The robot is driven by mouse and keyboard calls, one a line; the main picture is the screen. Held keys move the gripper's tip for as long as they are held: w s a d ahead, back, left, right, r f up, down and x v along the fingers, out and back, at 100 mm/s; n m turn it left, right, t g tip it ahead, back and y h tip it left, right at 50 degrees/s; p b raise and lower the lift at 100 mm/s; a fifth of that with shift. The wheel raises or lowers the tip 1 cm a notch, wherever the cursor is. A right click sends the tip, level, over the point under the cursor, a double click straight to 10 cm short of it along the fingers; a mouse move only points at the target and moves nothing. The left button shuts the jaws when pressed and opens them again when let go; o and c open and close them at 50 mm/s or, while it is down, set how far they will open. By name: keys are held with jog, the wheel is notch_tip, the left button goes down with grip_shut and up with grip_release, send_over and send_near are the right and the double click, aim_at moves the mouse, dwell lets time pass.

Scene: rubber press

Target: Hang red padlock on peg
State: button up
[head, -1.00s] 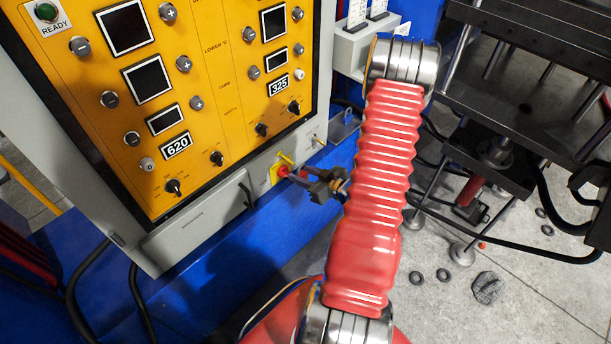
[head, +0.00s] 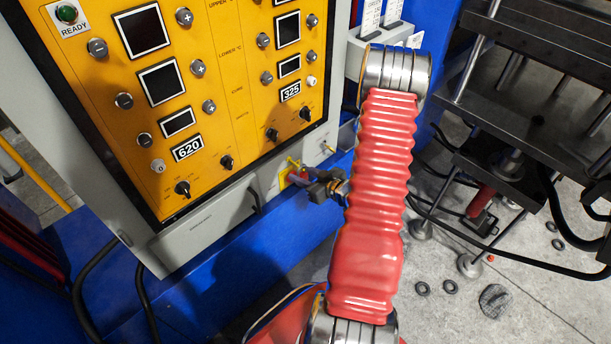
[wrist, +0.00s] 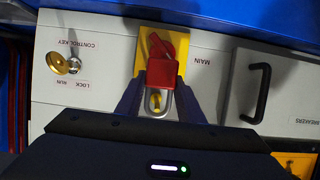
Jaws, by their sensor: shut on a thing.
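The red padlock (wrist: 163,72) shows in the wrist view with its body toward the panel and its grey shackle (wrist: 170,104) toward me. My gripper (wrist: 158,90) is shut on it, with one dark finger on each side. Behind the padlock is a red rotary switch (wrist: 160,43) on a yellow plate (wrist: 178,35) marked MAIN. I cannot tell whether the padlock touches the switch. In the head view my gripper (head: 308,186) is close to the yellow plate (head: 284,180), and the padlock is hardly distinguishable there. I cannot clearly make out the peg.
A control key with a brass piece (wrist: 58,63) is left of the switch in the wrist view. A black handle (wrist: 257,92) is on the right. The yellow control panel (head: 205,55) rises above. The press (head: 530,120) stands right; several black rings lie on the floor.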

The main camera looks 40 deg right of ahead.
jog(key=shift+w+f, duration=0.3)
jog(key=shift+w, duration=0.05)
dwell(0.6)
jog(key=o, duration=1.2)
jog(key=v, duration=1.3)
jog(key=shift+s, duration=0.35)
